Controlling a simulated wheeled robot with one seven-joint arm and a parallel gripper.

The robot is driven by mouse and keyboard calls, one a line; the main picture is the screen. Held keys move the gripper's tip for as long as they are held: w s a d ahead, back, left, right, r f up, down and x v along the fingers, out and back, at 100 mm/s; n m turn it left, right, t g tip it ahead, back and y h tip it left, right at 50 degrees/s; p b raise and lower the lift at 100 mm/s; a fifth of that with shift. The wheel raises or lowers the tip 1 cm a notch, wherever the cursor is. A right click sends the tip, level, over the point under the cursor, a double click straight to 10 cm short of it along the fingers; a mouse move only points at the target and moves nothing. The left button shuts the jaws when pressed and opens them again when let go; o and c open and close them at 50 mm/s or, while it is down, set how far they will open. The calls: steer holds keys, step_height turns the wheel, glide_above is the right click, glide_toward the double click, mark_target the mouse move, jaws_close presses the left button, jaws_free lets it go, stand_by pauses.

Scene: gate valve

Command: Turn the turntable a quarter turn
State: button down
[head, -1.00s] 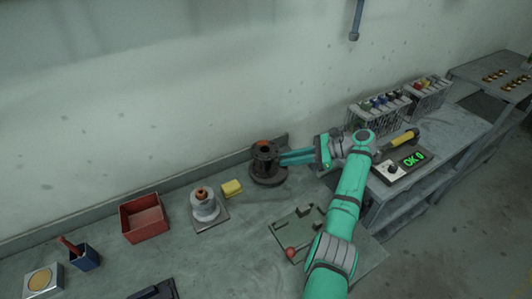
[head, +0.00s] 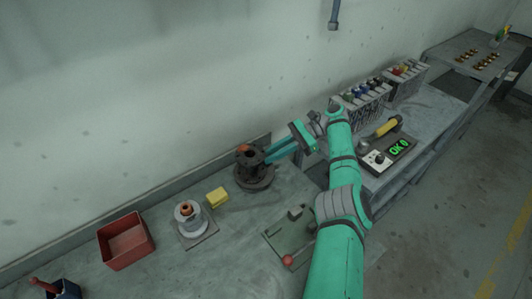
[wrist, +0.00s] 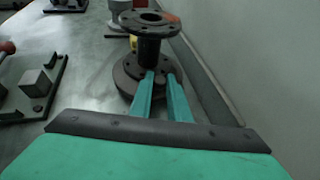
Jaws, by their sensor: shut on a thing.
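The turntable (head: 252,183) is a dark round base on the bench near the wall. A dark flanged valve body (head: 249,160) stands upright on it, with an orange patch on its top flange. The turntable also shows in the wrist view (wrist: 126,84), with the flanged body (wrist: 148,47) above it. My gripper (head: 268,156) reaches in from the right, low beside the body. In the wrist view its two teal fingers (wrist: 162,84) are shut on a part at the turntable's near rim. The gripped part is mostly hidden by the fingers.
A yellow block (head: 217,197) and a grey round part on a plate (head: 190,218) stand left of the turntable. A red bin (head: 127,240) is farther left. A fixture plate with a red-knobbed lever (head: 287,261) lies in front. The wall is close behind.

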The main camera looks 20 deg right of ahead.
steer(key=shift+w+a+f+n+g, duration=0.1)
steer(key=shift+w+n+g, duration=0.05)
steer(key=shift+n+g, duration=0.2)
stand_by(0.4)
steer(key=c, duration=1.7)
jaws_free()
steer(key=shift+o, duration=0.2)
steer(key=shift+w, duration=0.1)
